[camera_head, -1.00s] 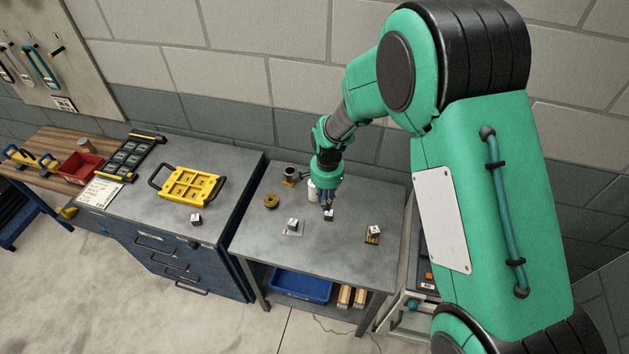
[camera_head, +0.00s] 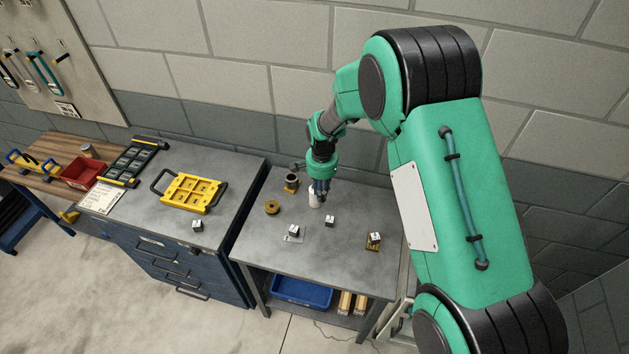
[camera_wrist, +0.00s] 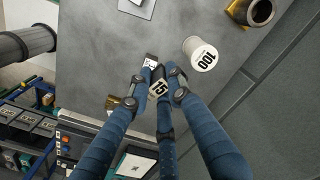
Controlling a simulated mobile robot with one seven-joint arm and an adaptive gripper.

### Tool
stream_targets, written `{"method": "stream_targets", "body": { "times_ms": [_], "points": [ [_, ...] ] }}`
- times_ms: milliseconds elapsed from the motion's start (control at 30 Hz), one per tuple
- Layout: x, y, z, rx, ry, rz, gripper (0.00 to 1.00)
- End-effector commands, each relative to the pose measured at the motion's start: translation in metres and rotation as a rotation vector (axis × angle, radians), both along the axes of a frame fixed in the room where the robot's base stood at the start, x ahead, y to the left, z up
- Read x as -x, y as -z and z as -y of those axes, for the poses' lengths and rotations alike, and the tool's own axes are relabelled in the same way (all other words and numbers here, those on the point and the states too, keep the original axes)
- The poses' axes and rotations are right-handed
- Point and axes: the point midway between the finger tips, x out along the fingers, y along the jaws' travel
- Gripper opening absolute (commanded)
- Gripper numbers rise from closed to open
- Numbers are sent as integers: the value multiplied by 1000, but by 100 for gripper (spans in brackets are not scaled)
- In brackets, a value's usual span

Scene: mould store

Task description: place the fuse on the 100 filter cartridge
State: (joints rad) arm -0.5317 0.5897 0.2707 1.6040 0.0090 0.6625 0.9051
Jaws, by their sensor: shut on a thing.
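The 100 filter cartridge (camera_wrist: 203,56) stands upright on the grey table, a white cylinder with "100" on its top. In the head view, the cartridge (camera_head: 313,201) is partly covered by my gripper (camera_head: 321,192). In the wrist view, my gripper (camera_wrist: 160,84) is shut on a small piece marked "15", which I take as the fuse (camera_wrist: 159,89). The fuse is beside the cartridge in that view, with a gap between them. The fingers hide most of the fuse, and I cannot make it out in the head view.
A small dark cube with a white label (camera_head: 329,221) sits on the table (camera_head: 262,248) close by. Another cube (camera_head: 293,231) is on a pale plate, and one (camera_head: 374,238) is on a brass block.

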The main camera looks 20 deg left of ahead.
Motion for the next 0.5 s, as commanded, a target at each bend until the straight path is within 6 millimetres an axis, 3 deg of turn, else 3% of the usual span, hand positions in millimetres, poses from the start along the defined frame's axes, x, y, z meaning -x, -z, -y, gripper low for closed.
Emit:
{"method": "stream_targets", "body": {
  "times_ms": [500],
  "points": [
    [-62, 6, -35, 0, 0, 0, 0]
  ]
}}
